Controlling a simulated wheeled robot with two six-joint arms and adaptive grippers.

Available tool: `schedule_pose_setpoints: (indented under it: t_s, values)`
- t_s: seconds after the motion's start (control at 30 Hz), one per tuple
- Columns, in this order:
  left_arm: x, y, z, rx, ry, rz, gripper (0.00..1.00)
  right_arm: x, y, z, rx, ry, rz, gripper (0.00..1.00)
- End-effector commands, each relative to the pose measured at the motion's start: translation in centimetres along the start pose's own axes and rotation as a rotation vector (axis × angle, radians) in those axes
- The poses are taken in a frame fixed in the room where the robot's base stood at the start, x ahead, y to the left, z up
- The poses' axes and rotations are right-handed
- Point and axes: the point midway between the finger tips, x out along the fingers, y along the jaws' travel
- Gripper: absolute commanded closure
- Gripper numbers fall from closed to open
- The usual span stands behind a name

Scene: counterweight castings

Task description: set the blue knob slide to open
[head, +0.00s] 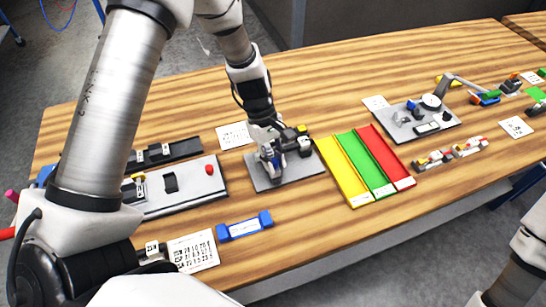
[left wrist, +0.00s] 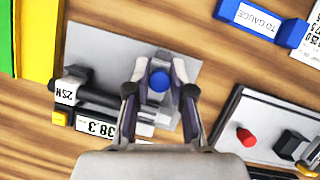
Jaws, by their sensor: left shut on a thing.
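The blue knob (left wrist: 159,81) is a round blue cap on a slide, on a grey plate (left wrist: 105,40). In the left wrist view my left gripper (left wrist: 160,72) has its fingers on both sides of the knob, shut on it. In the head view my left gripper (head: 269,165) reaches down onto the same grey plate (head: 290,183) and mostly hides the knob. A dark cylinder device with a label reading 38.3 (left wrist: 95,126) sits beside the slide on the plate. I cannot tell the slide's position from its markings. My right gripper is out of view.
Yellow (head: 343,172), green (head: 367,166) and red (head: 391,158) trays lie right of the plate. A grey panel with a red button (head: 209,169) stands to the left. A blue TO GAUGE block (head: 244,226) lies in front. Wood is clear behind the trays.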

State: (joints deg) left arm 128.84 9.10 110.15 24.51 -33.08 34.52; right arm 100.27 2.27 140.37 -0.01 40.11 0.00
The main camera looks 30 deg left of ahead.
Motion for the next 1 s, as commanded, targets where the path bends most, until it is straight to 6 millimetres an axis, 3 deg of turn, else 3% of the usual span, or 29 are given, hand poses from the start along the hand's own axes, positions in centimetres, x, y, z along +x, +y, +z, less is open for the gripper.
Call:
schedule_pose_setpoints:
  t_s: [0.27,0.3,0.33,0.37,0.73,0.87,1.0]
  values:
    - [0.6,-0.5,0.3,-0.001,-0.006,-0.012,1.0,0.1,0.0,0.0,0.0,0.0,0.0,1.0]
    - [0.6,-0.5,0.3,-0.001,-0.006,-0.012,0.68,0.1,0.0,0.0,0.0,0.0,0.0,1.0]
    - [0.6,-0.5,0.3,-0.001,-0.006,-0.012,0.57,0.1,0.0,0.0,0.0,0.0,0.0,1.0]
    - [0.6,-0.5,0.2,-0.001,-0.005,-0.012,0.53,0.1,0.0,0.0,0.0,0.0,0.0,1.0]
    - [-0.3,-0.2,0.2,0.0,-0.003,-0.004,0.53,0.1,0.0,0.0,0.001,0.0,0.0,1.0]
    - [-2.7,-0.1,0.2,0.002,-0.001,-0.001,0.53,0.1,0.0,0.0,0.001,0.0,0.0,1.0]
    - [-6.4,-0.1,0.2,0.002,-0.001,-0.001,0.53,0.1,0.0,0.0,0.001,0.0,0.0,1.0]
